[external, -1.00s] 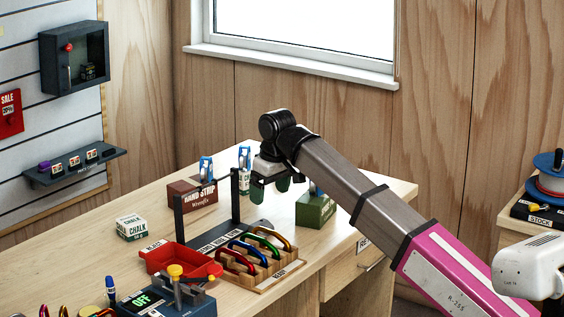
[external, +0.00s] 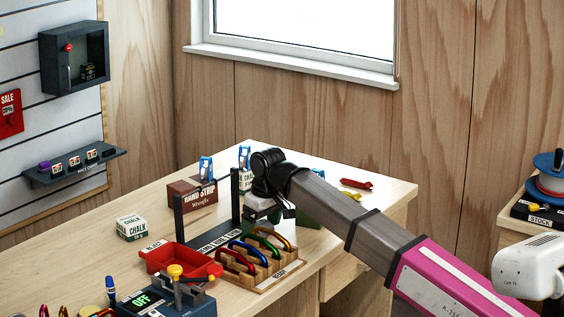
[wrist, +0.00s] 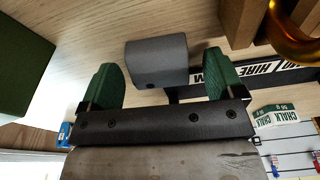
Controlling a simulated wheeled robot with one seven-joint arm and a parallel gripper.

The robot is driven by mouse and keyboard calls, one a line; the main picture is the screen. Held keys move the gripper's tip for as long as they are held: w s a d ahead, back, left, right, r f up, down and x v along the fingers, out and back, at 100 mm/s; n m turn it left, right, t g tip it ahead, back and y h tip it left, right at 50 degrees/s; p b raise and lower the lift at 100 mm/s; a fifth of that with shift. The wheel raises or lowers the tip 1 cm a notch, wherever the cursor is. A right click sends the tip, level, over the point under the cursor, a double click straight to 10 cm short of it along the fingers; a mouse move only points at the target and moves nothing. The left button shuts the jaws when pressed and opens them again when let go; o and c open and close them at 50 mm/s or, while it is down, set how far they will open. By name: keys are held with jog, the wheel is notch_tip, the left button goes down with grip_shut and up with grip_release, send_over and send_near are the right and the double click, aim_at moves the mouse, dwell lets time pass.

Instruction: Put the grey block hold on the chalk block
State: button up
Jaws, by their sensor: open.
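The grey block hold (wrist: 157,62) shows in the wrist view between the two green fingertips of my gripper (wrist: 163,82), with gaps on both sides. My gripper (external: 268,214) is open and low over the table, behind the carabiner rack in the external view.
A dark upright frame (external: 236,200) stands close left of my gripper. The wooden rack (external: 265,270) of coloured carabiners is in front, a green box (external: 315,212) behind right. A red tray (external: 170,259) and a brown hand-strip box (external: 190,194) stand near the chalk block.

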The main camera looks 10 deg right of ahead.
jog(key=shift+f, duration=0.35)
jog(key=c, duration=1.1)
jog(key=shift+r, duration=0.2)
